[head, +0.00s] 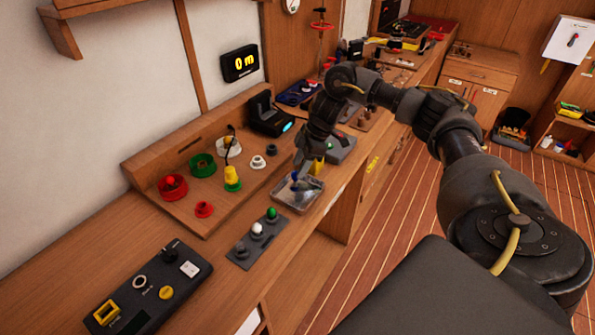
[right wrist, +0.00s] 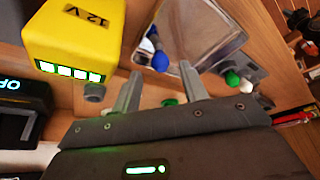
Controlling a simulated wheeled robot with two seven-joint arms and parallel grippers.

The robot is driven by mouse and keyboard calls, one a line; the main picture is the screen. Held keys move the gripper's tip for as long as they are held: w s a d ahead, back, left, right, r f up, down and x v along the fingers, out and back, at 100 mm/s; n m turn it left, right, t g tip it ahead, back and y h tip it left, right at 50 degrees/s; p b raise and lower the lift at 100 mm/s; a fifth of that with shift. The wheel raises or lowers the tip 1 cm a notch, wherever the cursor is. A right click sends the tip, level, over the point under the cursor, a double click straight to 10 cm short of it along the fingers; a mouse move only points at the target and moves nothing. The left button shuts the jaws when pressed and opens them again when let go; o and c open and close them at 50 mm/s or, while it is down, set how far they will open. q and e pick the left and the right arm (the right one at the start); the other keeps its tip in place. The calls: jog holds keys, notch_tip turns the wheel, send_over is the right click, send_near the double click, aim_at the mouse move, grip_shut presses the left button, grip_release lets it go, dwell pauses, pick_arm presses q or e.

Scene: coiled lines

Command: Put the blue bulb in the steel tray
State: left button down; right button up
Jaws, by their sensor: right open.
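The blue bulb (right wrist: 160,61) shows in the right wrist view just beyond and between the tips of my right gripper (right wrist: 160,72), whose two fingers are apart. It lies within the outline of the steel tray (right wrist: 215,58), by its near wall; I cannot tell whether it touches the floor. In the head view, the shallow steel tray (head: 305,206) sits on the bench by its front edge. My right gripper (head: 298,172) points down over the tray's far part, with a bit of blue at its fingertips. My left gripper is out of view.
A yellow 12 V box (right wrist: 80,38) is close beside my right gripper. A dark holder (head: 240,261) with green, white and grey bulbs stands in front of the tray. A switch panel (head: 135,318) lies nearest.

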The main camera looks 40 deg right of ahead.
jog(key=p+v, duration=0.1)
jog(key=v, duration=0.8)
jog(key=shift+r+p, duration=0.25)
jog(key=shift+p, duration=0.1)
